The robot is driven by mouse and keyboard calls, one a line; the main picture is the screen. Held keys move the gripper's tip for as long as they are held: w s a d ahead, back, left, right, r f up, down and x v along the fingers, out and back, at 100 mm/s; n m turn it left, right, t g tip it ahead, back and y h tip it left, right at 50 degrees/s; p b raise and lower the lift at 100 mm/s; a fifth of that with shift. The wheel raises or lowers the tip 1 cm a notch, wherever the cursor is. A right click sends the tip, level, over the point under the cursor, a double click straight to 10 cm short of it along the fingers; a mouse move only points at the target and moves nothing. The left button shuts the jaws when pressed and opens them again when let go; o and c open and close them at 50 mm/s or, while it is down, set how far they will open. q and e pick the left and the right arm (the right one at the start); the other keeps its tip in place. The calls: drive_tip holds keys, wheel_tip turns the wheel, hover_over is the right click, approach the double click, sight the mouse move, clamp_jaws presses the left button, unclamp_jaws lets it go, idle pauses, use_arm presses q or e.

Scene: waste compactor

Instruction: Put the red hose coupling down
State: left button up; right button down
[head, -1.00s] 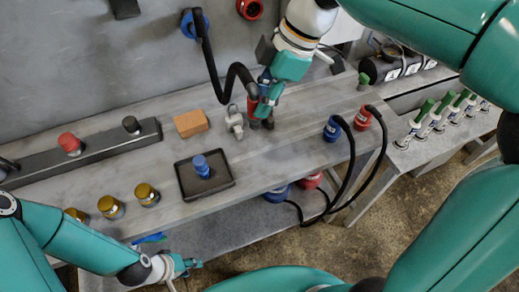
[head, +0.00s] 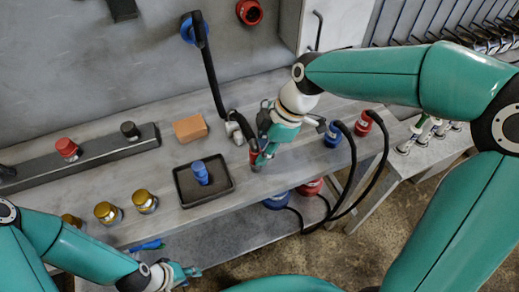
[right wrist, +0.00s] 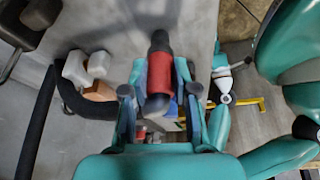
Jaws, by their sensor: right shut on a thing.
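My right gripper (head: 258,163) is shut on the red hose coupling (head: 254,152) close to the workbench (head: 300,150), right of the black tray. In the right wrist view the red coupling (right wrist: 160,72) sits between the two fingers, with a dark end above and below the red part. The head view partly hides it behind the gripper, and I cannot tell if it touches the bench. A black hose (head: 212,75) runs down from a blue wall fitting (head: 188,28) toward the gripper. My left gripper (head: 188,272) is low in front of the bench; its finger opening is unclear.
The black tray (head: 232,189) holds a blue coupling (head: 200,172). An orange-brown block (head: 190,128) and a pale clamp-like piece (head: 233,130) stand behind it. Blue (head: 333,134) and red (head: 364,123) hose fittings are at the bench's right. Bench between them and my gripper is clear.

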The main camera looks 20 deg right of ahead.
drive_tip(key=shift+f, duration=0.1)
drive_tip(key=c, duration=0.9)
unclamp_jaws()
drive_tip(key=shift+r, duration=0.25)
drive_tip(key=v, duration=1.1)
drive_tip(key=shift+d+r+p, duration=0.3)
drive_tip(key=shift+r, duration=0.05)
drive_tip(key=shift+s, duration=0.1)
